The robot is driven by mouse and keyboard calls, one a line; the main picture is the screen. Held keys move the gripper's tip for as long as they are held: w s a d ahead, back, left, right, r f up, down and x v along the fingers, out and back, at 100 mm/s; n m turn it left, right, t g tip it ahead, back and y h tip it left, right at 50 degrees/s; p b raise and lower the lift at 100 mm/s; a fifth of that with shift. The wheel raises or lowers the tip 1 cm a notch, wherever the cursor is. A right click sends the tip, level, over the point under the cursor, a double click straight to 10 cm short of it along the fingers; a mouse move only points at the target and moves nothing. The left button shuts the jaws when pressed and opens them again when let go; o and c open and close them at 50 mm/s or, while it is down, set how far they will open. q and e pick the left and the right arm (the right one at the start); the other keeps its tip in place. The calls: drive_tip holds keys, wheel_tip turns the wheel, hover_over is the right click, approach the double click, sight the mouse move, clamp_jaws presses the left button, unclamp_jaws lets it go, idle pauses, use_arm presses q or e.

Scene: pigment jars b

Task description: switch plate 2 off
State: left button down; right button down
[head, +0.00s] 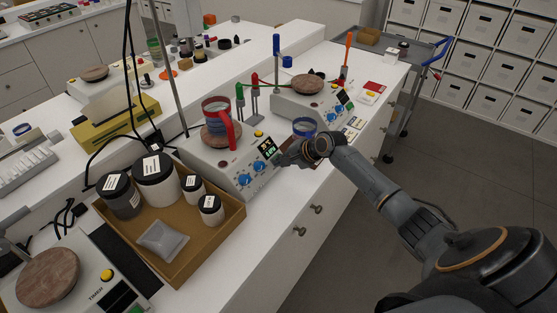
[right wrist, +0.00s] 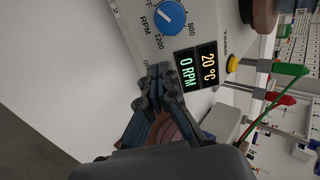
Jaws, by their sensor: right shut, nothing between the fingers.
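A white stirring hot plate (head: 222,160) stands mid-bench, with two blue knobs (head: 252,173), a lit display (head: 268,148) and a yellow button on its panel. A beaker with a red grip (head: 218,120) stands on its round top. I cannot read a plate number. In the right wrist view a blue RPM knob (right wrist: 170,16), displays reading 0 RPM (right wrist: 187,68) and 20 °C, and a yellow button (right wrist: 232,65) show. My right gripper (head: 282,158) is shut and empty at the panel's lower right; its fingertips (right wrist: 158,74) are close to the panel; contact is unclear. My left gripper is out of view.
A second hot plate (head: 310,103) stands farther back, and another (head: 97,272) is at the near left. A cardboard tray (head: 222,225) of jars sits left of the gripper. A blue-rimmed glass (head: 304,126) stands behind my right wrist. The aisle floor is clear.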

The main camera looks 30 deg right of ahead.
drive_tip(key=shift+w+f, duration=0.1)
drive_tip(key=shift+f, duration=0.1)
drive_tip(key=shift+w+a+f+b, duration=0.15)
drive_tip(key=shift+w+f+b, duration=0.1)
drive_tip(key=shift+w+b, duration=0.1)
drive_tip(key=p+v, duration=0.4)
drive_tip(key=v, duration=1.2)
drive_tip(key=shift+p, duration=0.4)
